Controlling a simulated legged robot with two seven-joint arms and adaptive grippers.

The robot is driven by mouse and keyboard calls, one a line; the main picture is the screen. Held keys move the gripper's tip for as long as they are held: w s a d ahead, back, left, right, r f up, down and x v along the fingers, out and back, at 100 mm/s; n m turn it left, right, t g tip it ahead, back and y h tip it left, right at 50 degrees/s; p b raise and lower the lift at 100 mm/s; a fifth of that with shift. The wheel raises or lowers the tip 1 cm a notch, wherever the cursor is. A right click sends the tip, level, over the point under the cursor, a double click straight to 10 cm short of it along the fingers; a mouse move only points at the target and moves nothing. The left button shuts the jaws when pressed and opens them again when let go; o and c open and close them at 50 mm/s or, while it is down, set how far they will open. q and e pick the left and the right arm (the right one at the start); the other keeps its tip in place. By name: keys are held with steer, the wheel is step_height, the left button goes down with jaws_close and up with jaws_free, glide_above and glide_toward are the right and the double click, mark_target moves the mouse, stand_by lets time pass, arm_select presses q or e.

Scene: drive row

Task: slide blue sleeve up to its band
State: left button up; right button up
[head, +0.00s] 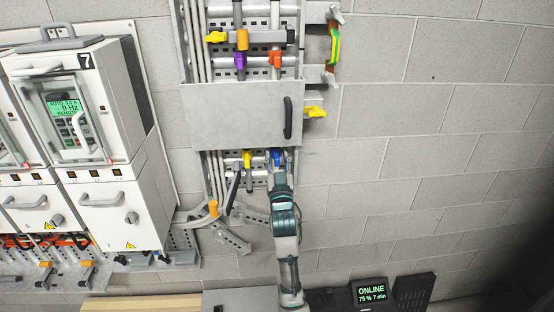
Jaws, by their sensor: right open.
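The blue sleeve (277,154) sits on a vertical cable in the rack, just below the grey cover panel. My right gripper (277,161) is right at the blue sleeve, its fingers open and reaching up around or beside it; I cannot tell if they touch it. My right arm comes up from the bottom of the view. The band for the blue sleeve cannot be made out; the cover panel hides the cables just above. My left gripper is not in view.
The grey panel (235,116) with a dark handle (288,118) spans the rack above my gripper. Purple (240,60) and orange (275,58) sleeves and yellow clamps (216,37) are near. Drive cabinets (90,110) stand left.

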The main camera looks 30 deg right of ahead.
steer(key=v, duration=1.2)
steer(key=shift+f, duration=0.1)
